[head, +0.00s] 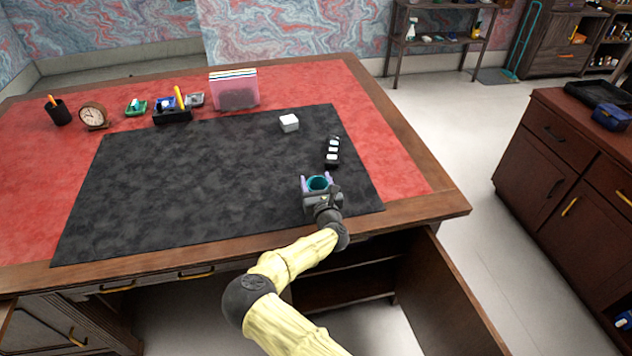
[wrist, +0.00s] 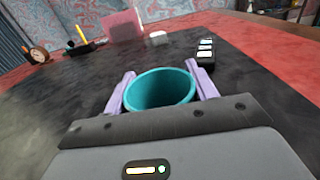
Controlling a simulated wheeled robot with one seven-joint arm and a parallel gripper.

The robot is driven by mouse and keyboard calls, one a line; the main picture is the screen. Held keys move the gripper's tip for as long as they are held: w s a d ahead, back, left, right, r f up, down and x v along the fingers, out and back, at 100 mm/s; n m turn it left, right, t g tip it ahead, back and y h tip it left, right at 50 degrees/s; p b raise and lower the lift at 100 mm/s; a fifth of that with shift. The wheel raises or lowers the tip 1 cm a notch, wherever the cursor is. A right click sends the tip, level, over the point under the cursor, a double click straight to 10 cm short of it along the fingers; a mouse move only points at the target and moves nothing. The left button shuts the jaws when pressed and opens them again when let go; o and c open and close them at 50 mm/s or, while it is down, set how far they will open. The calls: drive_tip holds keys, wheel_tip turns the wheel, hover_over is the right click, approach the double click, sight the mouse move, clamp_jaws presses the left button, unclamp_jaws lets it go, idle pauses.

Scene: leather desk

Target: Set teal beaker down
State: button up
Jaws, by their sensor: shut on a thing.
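The teal beaker (head: 318,183) is upright between the purple fingers of my gripper (head: 317,185), over the right front part of the black desk mat (head: 190,180). In the wrist view the beaker (wrist: 160,90) shows its open round rim, with one finger on each side of it. My gripper (wrist: 160,92) is shut on the beaker. The beaker's base is hidden, so I cannot tell whether it touches the mat.
A black holder with white pieces (head: 332,151) lies just beyond the beaker. A white block (head: 289,123) is farther back. A file rack (head: 234,89), pen tray (head: 173,115), clock (head: 93,115) and pen cup (head: 59,111) line the back. The mat's middle is clear.

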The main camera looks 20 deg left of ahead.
drive_tip(key=o, duration=1.1)
drive_tip(key=shift+r, duration=0.1)
drive_tip(key=shift+s+d, duration=0.15)
drive_tip(key=shift+s, duration=0.05)
drive_tip(key=b+v, duration=0.1)
drive_tip(key=v, duration=1)
drive_tip(key=shift+s+d, duration=0.2)
drive_tip(key=shift+d, duration=0.05)
